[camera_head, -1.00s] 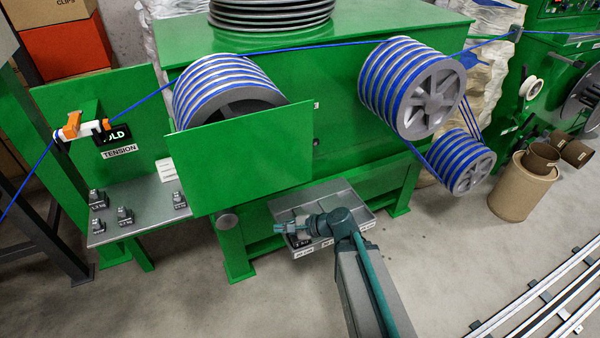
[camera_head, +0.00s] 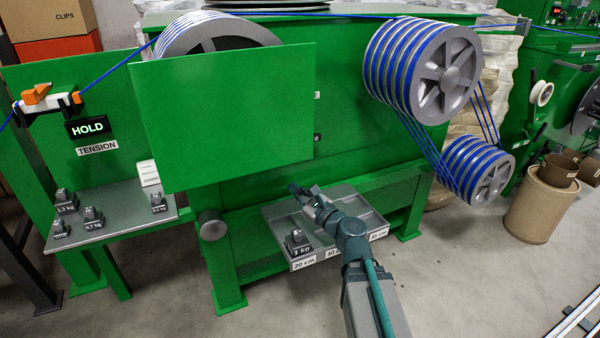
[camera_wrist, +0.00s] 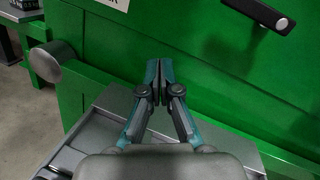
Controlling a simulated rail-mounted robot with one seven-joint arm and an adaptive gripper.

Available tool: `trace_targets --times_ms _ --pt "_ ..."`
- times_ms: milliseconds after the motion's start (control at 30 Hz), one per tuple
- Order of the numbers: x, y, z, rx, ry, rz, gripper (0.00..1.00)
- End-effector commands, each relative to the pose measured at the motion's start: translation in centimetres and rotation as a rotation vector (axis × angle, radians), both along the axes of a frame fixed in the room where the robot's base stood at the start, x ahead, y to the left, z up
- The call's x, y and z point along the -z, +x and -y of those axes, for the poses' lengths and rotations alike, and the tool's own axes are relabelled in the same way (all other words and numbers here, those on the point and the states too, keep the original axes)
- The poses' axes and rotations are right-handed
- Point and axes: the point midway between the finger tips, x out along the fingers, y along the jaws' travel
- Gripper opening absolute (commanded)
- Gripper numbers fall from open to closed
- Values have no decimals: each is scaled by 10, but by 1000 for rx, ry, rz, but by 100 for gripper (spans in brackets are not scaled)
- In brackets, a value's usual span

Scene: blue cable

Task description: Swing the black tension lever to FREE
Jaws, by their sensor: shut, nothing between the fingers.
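In the wrist view a black lever (camera_wrist: 250,10) with a round silver end or pivot shows at the upper right, against a green panel; its far end is cut off by the frame. I take it to be the tension lever. In the head view I cannot make it out clearly. The black sign (camera_head: 88,128) there reads HOLD, above a TENSION label (camera_head: 97,147). My gripper (camera_head: 296,189) is over the grey tray in front of the green machine. In the wrist view its fingertips (camera_wrist: 158,72) are together, empty, and apart from the lever, below and left of it.
A green guard plate (camera_head: 225,110) stands out at the left. The grey tray (camera_head: 372,212) holds a 1 kg weight (camera_head: 297,240). Several weights sit on a grey shelf (camera_head: 130,215). A grey round knob (camera_wrist: 45,66) sticks out at left. Blue cable runs over the grooved wheels (camera_head: 420,72).

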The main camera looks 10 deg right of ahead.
Motion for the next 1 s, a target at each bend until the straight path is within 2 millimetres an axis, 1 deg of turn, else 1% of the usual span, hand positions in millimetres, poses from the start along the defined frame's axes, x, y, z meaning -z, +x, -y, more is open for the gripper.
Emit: trace_targets --times_ms 33,300,500,700,1000 --pt "12 2 5 20 39 8 0" --pt "11 8 30 116 263 37 0" --pt "9 8 44 156 381 49 0" --pt "6 8 49 171 431 52 0" --pt "5 8 49 171 435 53 0"
